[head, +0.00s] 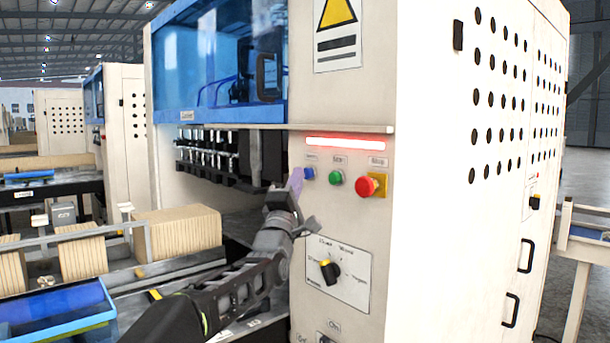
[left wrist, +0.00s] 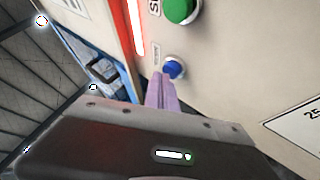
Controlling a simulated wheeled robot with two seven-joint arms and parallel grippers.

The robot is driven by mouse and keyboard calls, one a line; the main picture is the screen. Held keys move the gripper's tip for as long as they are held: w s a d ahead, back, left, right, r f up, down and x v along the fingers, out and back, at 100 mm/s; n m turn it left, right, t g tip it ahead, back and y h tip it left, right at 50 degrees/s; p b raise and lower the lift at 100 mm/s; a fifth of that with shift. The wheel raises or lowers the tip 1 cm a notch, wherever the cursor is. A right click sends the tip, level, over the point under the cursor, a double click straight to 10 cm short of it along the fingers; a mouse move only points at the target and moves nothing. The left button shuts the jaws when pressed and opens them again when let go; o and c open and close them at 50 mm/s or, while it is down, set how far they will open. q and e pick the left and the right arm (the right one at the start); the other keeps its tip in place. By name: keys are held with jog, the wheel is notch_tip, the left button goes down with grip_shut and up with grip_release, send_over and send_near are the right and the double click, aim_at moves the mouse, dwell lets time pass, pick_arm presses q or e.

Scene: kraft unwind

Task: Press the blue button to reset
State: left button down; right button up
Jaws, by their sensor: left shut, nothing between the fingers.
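The blue button (head: 308,174) is the leftmost of the row of controls on the machine's front panel, below a lit red light bar. My left gripper (head: 297,177) is shut and empty, with its lilac fingertips just left of the button. In the left wrist view, the blue button (left wrist: 173,68) sits just past the tips of the shut fingers (left wrist: 163,78). I cannot tell whether the tips touch it. My right gripper is not in view.
A green button (head: 336,178) and a red emergency knob (head: 366,187) sit to the right of the blue one. A black rotary switch (head: 329,271) is below. A conveyor with cardboard stacks (head: 180,232) and a blue bin (head: 60,310) are at left.

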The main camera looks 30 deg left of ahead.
pick_arm(q)
jog(key=shift+w+d, duration=0.1)
jog(key=shift+w, duration=0.2)
dwell(0.5)
jog(key=shift+s+a+b, duration=0.25)
jog(key=shift+s+b, duration=0.65)
jog(key=shift+b, duration=0.2)
jog(key=shift+f, duration=0.1)
jog(key=s+b, duration=0.2)
jog(key=s+a+b, duration=0.1)
jog(key=s+b, duration=0.1)
jog(key=shift+s+a+b, duration=0.2)
jog(key=shift+s+b, duration=0.15)
jog(key=shift+s, duration=0.05)
dwell(0.4)
